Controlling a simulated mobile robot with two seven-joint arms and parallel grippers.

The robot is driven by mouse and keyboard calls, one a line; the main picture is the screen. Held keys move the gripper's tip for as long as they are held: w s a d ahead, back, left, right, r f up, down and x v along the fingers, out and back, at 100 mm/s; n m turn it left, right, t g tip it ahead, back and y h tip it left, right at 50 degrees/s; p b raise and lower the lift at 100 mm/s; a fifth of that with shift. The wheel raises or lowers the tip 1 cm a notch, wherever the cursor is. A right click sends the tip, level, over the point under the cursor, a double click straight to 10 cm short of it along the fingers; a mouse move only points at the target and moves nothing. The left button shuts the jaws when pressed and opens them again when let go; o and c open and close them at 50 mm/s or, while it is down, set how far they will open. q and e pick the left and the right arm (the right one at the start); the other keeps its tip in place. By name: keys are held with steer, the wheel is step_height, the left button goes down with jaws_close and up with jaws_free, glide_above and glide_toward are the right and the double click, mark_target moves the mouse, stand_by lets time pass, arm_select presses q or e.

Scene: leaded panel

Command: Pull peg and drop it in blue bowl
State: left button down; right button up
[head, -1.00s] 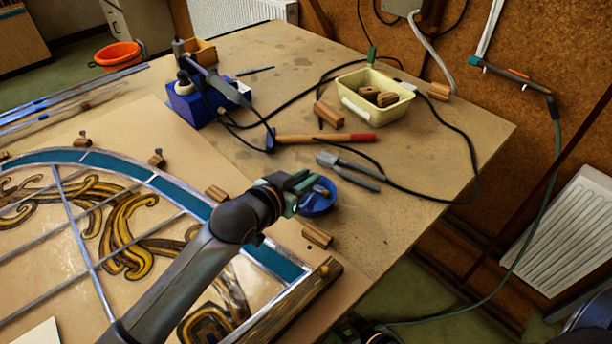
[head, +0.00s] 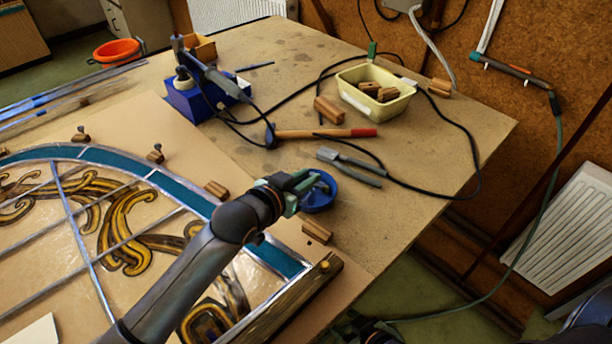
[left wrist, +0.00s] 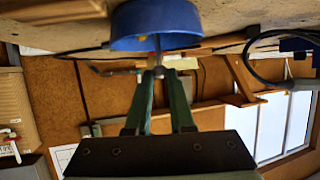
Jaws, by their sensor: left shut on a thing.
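The blue bowl (head: 321,204) stands on the table near its right front part, to the right of the leaded panel (head: 120,222). My left gripper (head: 311,184) is at the bowl and hides part of its left side and inside. In the left wrist view the bowl (left wrist: 132,27) is at the top, just beyond the fingertips (left wrist: 158,76). The fingers are shut on a thin grey peg (left wrist: 158,52), whose far end points to the bowl. I cannot tell whether the peg touches the bowl.
Wooden blocks (head: 317,232) lie along the panel's edge, some with upright pins. Pliers (head: 350,168), a hammer (head: 318,133), a cream tub (head: 374,104) of blocks and a blue soldering stand (head: 190,102) lie beyond, with cables between. The table's right edge is close to the bowl.

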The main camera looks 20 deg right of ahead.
arm_select(q)
steer(key=shift+f, duration=0.15)
steer(key=c, duration=0.7)
jaws_free()
steer(key=shift+a, duration=0.1)
